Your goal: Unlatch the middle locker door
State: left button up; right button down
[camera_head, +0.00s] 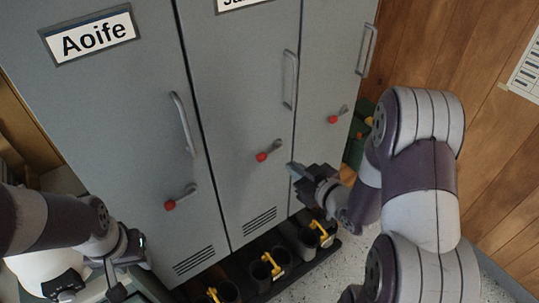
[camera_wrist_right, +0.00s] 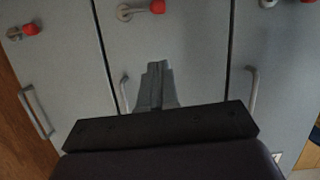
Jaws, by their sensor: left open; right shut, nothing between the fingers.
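The middle locker door (camera_head: 240,90) is grey and looks closed. Its latch lever (camera_head: 271,150) slants down-left to a red knob (camera_head: 262,157), below and left of the upright pull handle (camera_head: 289,80). In the right wrist view the middle door's red knob (camera_wrist_right: 157,6) and lever show at the top edge. My right gripper (camera_head: 298,172) is shut and empty, below and right of that knob, apart from it. Its fingers (camera_wrist_right: 156,72) point at the middle door in the wrist view. My left gripper (camera_head: 112,272) is open at the lower left, away from the latch.
The left locker, labelled Aoife (camera_head: 88,40), has its own red-knobbed latch (camera_head: 180,197). The right locker has another (camera_head: 338,115). Dark boots with yellow parts (camera_head: 265,272) stand on a black tray below. A wood-panelled wall (camera_head: 460,60) is at right.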

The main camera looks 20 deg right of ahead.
jog(key=w+a, duration=0.1)
jog(key=p, duration=0.2)
send_near(257, 150)
notch_tip(257, 150, up, 2)
jog(key=w, duration=0.2)
jog(key=f, duration=0.1)
jog(key=w+f, duration=0.1)
jog(key=a+f, duration=0.1)
jog(key=shift+w+a+f, duration=0.1)
jog(key=shift+w+f, duration=0.05)
jog(key=shift+w, duration=0.15)
pick_arm(q)
jog(key=shift+w+a+r, duration=0.2)
jog(key=shift+r, duration=0.15)
jog(key=shift+w+a+r, duration=0.15)
jog(key=shift+r, duration=0.2)
